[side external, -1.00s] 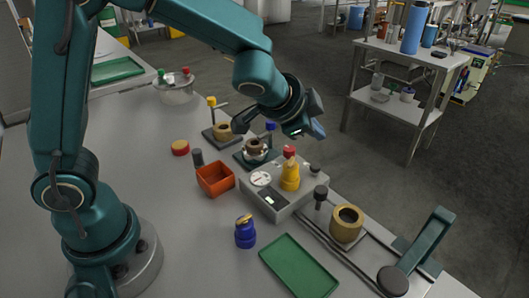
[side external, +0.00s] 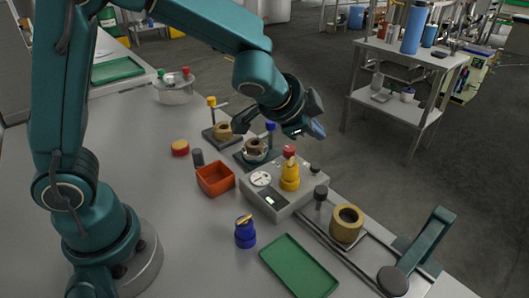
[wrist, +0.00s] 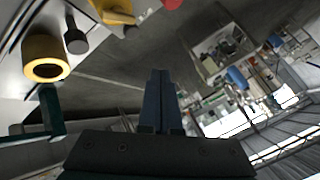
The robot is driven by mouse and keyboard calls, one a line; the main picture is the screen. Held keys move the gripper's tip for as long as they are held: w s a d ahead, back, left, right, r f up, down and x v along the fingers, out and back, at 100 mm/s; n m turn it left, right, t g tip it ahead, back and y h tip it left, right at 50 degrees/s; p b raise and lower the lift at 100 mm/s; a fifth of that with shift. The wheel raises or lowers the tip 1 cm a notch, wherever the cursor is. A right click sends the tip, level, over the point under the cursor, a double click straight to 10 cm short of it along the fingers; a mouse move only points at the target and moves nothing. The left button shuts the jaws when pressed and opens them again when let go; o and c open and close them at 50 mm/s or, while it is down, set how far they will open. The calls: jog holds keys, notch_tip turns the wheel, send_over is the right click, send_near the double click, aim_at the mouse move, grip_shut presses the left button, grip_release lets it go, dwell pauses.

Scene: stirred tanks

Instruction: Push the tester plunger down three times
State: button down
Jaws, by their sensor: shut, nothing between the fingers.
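The tester (side external: 262,208) is a pale grey box with a round white dial (side external: 260,179) and a small dark display on its front. On it stands a yellow body (side external: 289,181) with a red top (side external: 289,151). A small dark knob (side external: 315,168) sits at the box's right corner. I cannot tell for certain which part is the plunger. My gripper (side external: 318,132) is above and to the right of the red top, apart from it, tilted. Its fingers (wrist: 160,75) are shut and empty. In the wrist view, the yellow body (wrist: 115,12) and red top (wrist: 172,3) are cut off at the top edge.
An orange bin (side external: 215,180), a blue weight (side external: 245,233) and a green tray (side external: 300,268) lie around the tester. A brass cup (side external: 346,224) and a dark green lever (side external: 425,240) are to the right. Two stands with cups are behind.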

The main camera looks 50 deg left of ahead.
aim_at(315, 168)
dwell(0.5)
notch_tip(315, 168, up, 4)
jog(key=shift+f, duration=0.1)
jog(key=shift+f, duration=0.15)
dwell(0.4)
jog(key=shift+f, duration=4.3)
jog(key=shift+f, duration=0.4)
